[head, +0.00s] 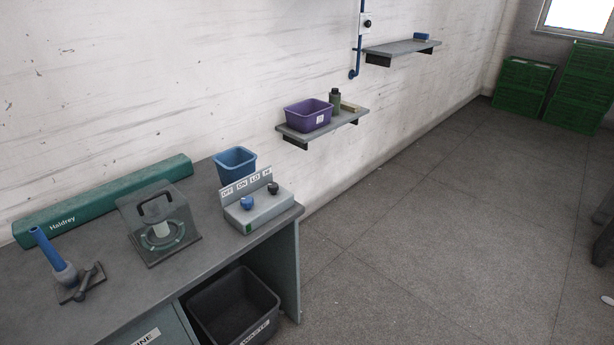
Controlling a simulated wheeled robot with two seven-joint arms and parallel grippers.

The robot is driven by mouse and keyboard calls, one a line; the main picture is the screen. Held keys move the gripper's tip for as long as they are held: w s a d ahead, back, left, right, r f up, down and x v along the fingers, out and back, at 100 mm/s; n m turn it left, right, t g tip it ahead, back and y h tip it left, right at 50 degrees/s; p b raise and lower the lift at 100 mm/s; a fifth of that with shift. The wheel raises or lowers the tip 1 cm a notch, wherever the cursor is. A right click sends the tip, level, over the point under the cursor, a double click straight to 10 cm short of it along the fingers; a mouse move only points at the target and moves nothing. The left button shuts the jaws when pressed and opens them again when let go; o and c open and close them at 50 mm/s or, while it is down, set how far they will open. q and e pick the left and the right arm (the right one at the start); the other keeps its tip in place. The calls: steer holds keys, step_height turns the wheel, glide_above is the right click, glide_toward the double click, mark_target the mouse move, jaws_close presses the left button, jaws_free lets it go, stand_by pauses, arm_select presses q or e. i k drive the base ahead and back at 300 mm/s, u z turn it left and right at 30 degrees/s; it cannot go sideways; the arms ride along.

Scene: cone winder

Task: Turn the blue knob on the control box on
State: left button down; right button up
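The control box (262,214) is a grey sloped box near the right end of the workbench. A white label strip (246,182) along its back reads OFF, ON, LO, HI. The blue knob (247,203) is on the left of its top face, in front of the OFF and ON labels. A black knob (273,188) is on the right, in front of LO and HI. A small green patch (249,227) is on the front face. Which way the blue knob points is too small to tell. Neither of my grippers is in view.
The workbench (95,310) also holds a grey handled device (158,222), a blue cone on a stand (50,250), a blue bin (235,165) and a long green box (105,200). A black waste bin (232,305) stands below.

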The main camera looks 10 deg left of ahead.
mark_target(247, 202)
steer(key=u, duration=0.05)
steer(key=i, duration=1.05)
steer(key=u, duration=0.55)
